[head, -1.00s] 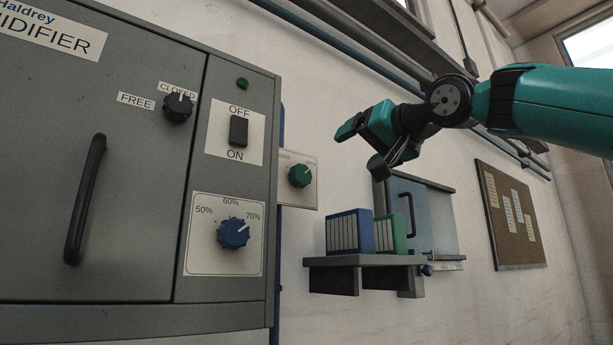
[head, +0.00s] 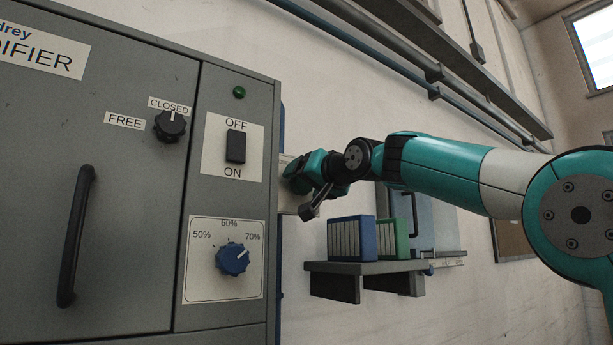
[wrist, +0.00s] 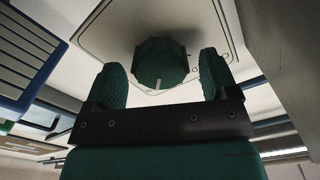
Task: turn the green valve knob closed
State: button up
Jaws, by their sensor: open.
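The green valve knob (wrist: 161,62) sits on a pale plate (wrist: 101,26) in the wrist view. A white pointer mark shows on its lower edge, near a label too small to read. My gripper (wrist: 165,72) is open, with one textured green finger on each side of the knob and a visible gap to each. I cannot tell whether the fingertips reach fully over it. In the head view my gripper (head: 300,183) is in front of the plate (head: 285,172) and hides the knob.
The grey humidifier cabinet (head: 130,230) stands just left of my gripper, with a blue dial (head: 232,259), a rocker switch (head: 235,147) and a black knob (head: 170,126). A shelf (head: 365,268) below holds blue (head: 362,237) and green binders (head: 395,240). Pipes run along the wall above.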

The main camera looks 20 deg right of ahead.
jog(key=c, duration=0.9)
jog(key=shift+c, duration=0.2)
jog(key=shift+n, duration=0.4)
jog(key=n+b, duration=0.3)
jog(key=n, duration=1.3)
jog(key=shift+f+n, duration=0.1)
jog(key=shift+n, duration=0.6)
